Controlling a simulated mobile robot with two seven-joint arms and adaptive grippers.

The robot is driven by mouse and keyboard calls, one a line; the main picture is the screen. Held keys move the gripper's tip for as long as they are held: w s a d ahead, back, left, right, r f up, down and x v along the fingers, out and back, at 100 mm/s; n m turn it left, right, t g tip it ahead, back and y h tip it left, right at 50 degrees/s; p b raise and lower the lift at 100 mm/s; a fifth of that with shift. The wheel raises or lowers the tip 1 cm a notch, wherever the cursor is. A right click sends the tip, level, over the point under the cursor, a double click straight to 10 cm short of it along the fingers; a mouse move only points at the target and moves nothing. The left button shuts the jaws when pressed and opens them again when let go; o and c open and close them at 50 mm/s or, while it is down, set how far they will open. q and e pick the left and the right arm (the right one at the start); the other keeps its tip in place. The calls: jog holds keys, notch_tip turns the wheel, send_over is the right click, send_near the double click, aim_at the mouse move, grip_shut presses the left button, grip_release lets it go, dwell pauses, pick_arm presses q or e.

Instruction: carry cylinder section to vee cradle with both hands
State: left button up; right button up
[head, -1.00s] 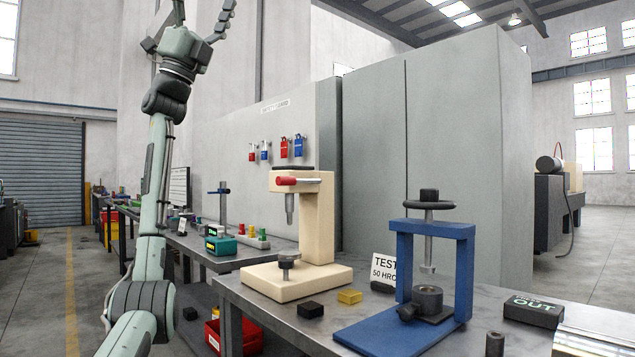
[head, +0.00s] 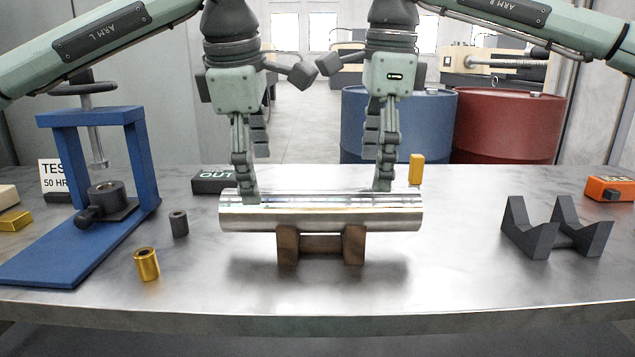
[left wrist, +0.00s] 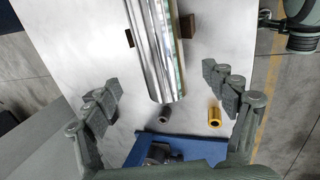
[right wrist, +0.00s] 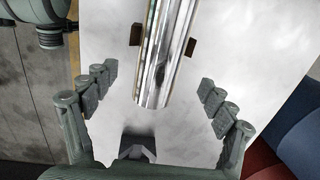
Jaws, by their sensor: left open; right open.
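The shiny metal cylinder section (head: 320,212) lies level across a brown two-block stand (head: 288,246) in the middle of the table. The dark grey vee cradle (head: 538,243) is empty at the right; part of it shows in the right wrist view (right wrist: 136,147). My left gripper (head: 251,172) is open, pointing down at the cylinder's left end. My right gripper (head: 378,165) is open, pointing down near its right end. In the left wrist view the cylinder (left wrist: 158,50) runs between spread fingers; the right wrist view shows the same. Contact cannot be told.
A blue press (head: 140,165), a dark bushing (head: 179,223) and a brass bushing (head: 147,264) stand at left. A yellow block (head: 416,169) is behind the cylinder, an orange box (head: 610,188) far right. Blue (head: 425,120) and red (head: 507,125) barrels stand beyond the table.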

aim_at(260, 206)
pick_arm(q)
jog(key=shift+a+f+y, duration=0.2)
jog(key=shift+f+y, duration=0.1)
pick_arm(e)
jog(key=shift+d+h, duration=0.4)
pick_arm(q)
jog(key=shift+f, duration=0.1)
pick_arm(e)
jog(key=shift+f, duration=0.2)
pick_arm(q)
jog(key=x, duration=0.7)
jog(key=shift+w+f, duration=0.1)
jog(key=shift+f, duration=0.15)
pick_arm(e)
jog(key=f, duration=0.7)
jog(key=shift+w+f, duration=0.25)
jog(key=shift+w, duration=0.15)
pick_arm(q)
grip_shut()
pick_arm(e)
grip_shut()
pick_arm(q)
jog(key=shift+w+d+r, duration=0.1)
jog(key=shift+r, duration=0.25)
pick_arm(e)
jog(key=shift+w+r, duration=0.1)
jog(key=shift+r, duration=0.25)
